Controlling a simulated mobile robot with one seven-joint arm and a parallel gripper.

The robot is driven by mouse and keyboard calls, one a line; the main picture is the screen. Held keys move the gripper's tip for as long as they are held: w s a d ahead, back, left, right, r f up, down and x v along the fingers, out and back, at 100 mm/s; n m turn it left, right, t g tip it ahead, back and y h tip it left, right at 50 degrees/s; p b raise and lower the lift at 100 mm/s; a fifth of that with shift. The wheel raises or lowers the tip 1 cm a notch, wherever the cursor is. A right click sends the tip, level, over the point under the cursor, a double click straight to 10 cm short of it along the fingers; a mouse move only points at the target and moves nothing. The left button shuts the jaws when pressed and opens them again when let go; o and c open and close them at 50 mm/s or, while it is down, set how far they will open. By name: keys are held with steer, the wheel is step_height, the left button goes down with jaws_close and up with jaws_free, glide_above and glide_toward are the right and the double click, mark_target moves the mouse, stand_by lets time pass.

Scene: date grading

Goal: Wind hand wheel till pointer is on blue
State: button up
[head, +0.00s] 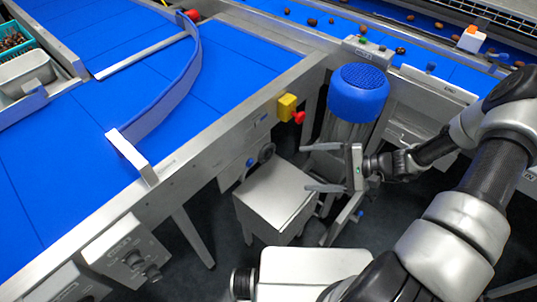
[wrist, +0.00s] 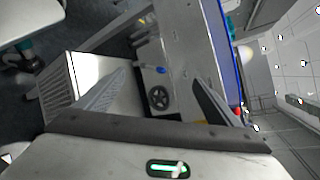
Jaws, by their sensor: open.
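The dark hand wheel (head: 266,152) is on the side of the blue conveyor's steel frame, partly hidden behind a steel box in the head view. It shows whole in the wrist view (wrist: 158,97), between my fingers and beyond them. A small blue mark (wrist: 161,70) is on the pale plate beside the wheel. The pointer is too small to make out, so I cannot tell its position. My gripper (head: 307,168) is open and empty, to the right of the wheel and apart from it. Its fingers (wrist: 158,80) point toward the frame.
The steel box (head: 278,195) stands in front of the frame, close to my lower finger. A yellow box with a red knob (head: 287,107) is on the frame above. A blue-topped cylinder (head: 358,92) stands behind my gripper. A control panel (head: 125,252) is at lower left.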

mark_target(269, 155)
steer(key=w+f+m+t, duration=0.1)
steer(key=f+m+t, duration=0.1)
steer(key=f+t, duration=0.1)
steer(key=w+f+m+t+b, duration=0.1)
steer(key=f+m+t, duration=0.1)
steer(key=f, duration=0.3)
steer(key=w+f+m+t+b, duration=0.1)
steer(key=w+f+m+t, duration=0.1)
steer(key=f+m+t, duration=0.1)
steer(key=shift+a+f+m+t, duration=0.15)
steer(key=shift+f+m+t, duration=0.2)
steer(key=shift+f, duration=0.35)
steer(key=b+x, duration=0.1)
steer(key=x, duration=1.6)
steer(key=shift+a+r, duration=0.1)
steer(key=shift+a, duration=0.1)
steer(key=c, duration=1.1)
steer(key=shift+o, duration=0.2)
steer(key=shift+m, duration=0.25)
